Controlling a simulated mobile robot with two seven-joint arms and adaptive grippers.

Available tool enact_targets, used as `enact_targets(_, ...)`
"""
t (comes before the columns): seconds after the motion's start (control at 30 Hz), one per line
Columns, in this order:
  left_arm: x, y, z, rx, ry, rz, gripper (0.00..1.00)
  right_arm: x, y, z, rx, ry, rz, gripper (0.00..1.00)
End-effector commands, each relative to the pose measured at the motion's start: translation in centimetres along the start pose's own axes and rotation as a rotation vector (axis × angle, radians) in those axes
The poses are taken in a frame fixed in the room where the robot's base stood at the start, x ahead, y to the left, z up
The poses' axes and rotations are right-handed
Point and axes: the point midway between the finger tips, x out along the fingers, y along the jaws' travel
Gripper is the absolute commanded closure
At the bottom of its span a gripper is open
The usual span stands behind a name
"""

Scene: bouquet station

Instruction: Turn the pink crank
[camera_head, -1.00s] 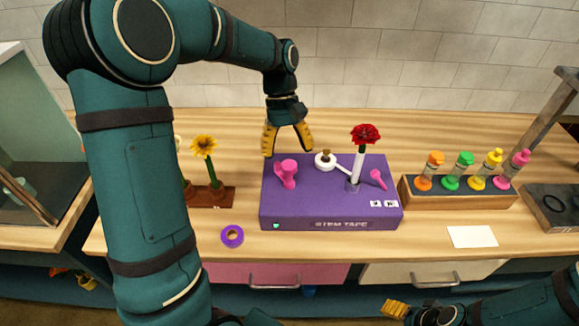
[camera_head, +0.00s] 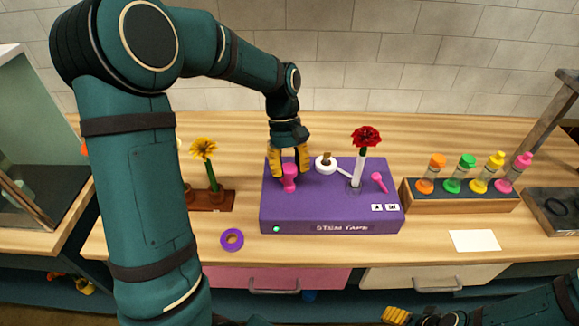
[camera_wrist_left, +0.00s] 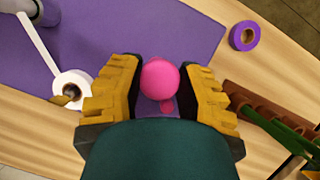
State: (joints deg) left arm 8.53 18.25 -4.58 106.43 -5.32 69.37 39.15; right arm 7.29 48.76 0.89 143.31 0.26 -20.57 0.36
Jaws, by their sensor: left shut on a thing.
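The pink crank (camera_head: 289,184) stands on the left part of the purple stem tape box (camera_head: 330,212). My left gripper (camera_head: 291,174) reaches down from above with its yellow fingers on either side of the crank's knob, shut on it. In the left wrist view the round pink knob (camera_wrist_left: 160,78) sits between the two fingers (camera_wrist_left: 164,92), touching both sides. The crank's lower part is mostly hidden there. My right gripper (camera_head: 397,313) shows only partly at the bottom edge, away from the box; its opening cannot be made out.
A white tape roll (camera_head: 326,164), a smaller pink lever (camera_head: 379,182) and a red flower (camera_head: 366,137) in a white stem are on the box. A purple tape roll (camera_head: 232,239) lies in front at left. A rack of colored bottles (camera_head: 460,203) stands right.

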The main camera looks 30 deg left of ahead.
Motion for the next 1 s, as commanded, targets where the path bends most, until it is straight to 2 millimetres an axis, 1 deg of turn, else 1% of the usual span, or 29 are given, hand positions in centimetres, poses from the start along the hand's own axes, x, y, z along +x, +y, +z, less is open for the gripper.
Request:
enact_targets(0.13,0.1,0.0,0.1,0.006,-0.004,-0.005,1.00,-0.1,0.0,0.0,0.000,0.001,0.000,0.31)
enact_targets(0.2,0.0,0.0,0.1,0.032,-0.005,-0.017,1.00,-0.5,-0.2,-0.2,0.001,0.003,0.000,0.31)
enact_targets(0.4,-0.1,0.0,0.2,0.213,-0.007,-0.094,1.00,-2.5,-0.9,-1.1,0.006,0.021,0.002,0.31)
enact_targets(0.5,-0.1,0.0,0.2,0.298,-0.006,-0.128,1.00,-3.0,-1.1,-1.4,0.008,0.029,0.003,0.31)
enact_targets(0.63,0.1,0.0,0.1,0.353,-0.007,-0.149,1.00,-3.2,-1.2,-1.5,0.010,0.033,0.003,0.31)
enact_targets(0.9,0.3,0.0,0.0,0.357,-0.007,-0.150,1.00,-3.1,-1.1,-1.5,0.010,0.032,0.003,0.31)
enact_targets(0.93,0.3,0.0,0.0,0.356,-0.007,-0.150,0.55,-3.1,-1.1,-1.5,0.010,0.032,0.003,0.31)
enact_targets(1.0,0.3,0.0,0.0,0.356,-0.006,-0.150,0.32,-3.1,-1.1,-1.5,0.009,0.032,0.003,0.31)
